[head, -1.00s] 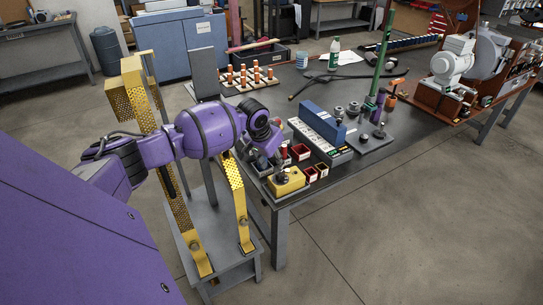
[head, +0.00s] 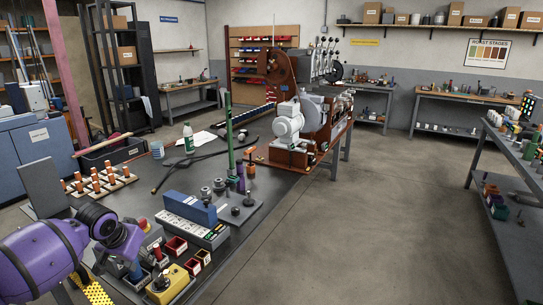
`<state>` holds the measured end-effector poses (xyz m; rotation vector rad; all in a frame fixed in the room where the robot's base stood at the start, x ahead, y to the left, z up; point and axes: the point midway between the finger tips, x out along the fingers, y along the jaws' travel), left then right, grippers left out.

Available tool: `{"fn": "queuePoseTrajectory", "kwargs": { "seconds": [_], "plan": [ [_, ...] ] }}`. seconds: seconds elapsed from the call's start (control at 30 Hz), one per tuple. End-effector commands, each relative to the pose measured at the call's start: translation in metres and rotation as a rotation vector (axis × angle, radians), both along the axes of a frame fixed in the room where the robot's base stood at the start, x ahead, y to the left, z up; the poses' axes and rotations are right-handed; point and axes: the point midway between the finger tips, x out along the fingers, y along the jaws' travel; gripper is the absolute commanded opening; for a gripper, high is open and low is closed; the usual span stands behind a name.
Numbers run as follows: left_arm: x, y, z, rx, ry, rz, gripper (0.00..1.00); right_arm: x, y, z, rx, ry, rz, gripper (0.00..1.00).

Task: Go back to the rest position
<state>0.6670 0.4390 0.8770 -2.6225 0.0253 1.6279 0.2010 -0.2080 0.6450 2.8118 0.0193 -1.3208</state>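My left arm comes in at the lower left, purple with a dark ringed wrist. My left gripper (head: 136,270) is at the near left corner of the dark work table (head: 285,190), close to a small yellow box (head: 168,284) and small red bins (head: 175,246). It is small and partly hidden by the wrist, so I cannot tell whether it is open or shut, or whether it touches anything. My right arm and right gripper are not in view.
A blue block (head: 190,208), a rack of orange-topped pieces (head: 97,184), a green post (head: 229,135) and a roaster machine (head: 303,120) stand on the table. Open floor (head: 390,210) lies right of it. A grey shelf rack (head: 495,220) stands at far right.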

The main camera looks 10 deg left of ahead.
Motion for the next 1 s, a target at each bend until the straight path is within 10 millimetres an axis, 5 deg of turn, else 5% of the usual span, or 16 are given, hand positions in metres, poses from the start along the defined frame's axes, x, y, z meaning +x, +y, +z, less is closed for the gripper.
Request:
{"fn": "queuePoseTrajectory", "kwargs": {
  "seconds": [0.13, 0.37, 0.5, 0.7, 1.0],
  "plan": [
    [0.030, -0.033, 0.011, 0.080, -0.178, -0.143, 0.32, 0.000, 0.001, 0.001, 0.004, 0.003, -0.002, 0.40],
    [-0.011, -0.116, -0.051, 0.098, -0.343, -0.329, 0.32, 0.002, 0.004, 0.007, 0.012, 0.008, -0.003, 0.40],
    [-0.072, -0.168, -0.092, 0.065, -0.415, -0.382, 0.32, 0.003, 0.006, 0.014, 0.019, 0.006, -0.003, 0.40],
    [-0.184, -0.222, -0.124, 0.019, -0.490, -0.350, 0.32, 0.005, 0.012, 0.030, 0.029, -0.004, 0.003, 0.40],
    [-0.352, -0.243, -0.146, -0.019, -0.420, -0.117, 0.32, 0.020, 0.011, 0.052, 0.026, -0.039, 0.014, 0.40]
  ]
}}
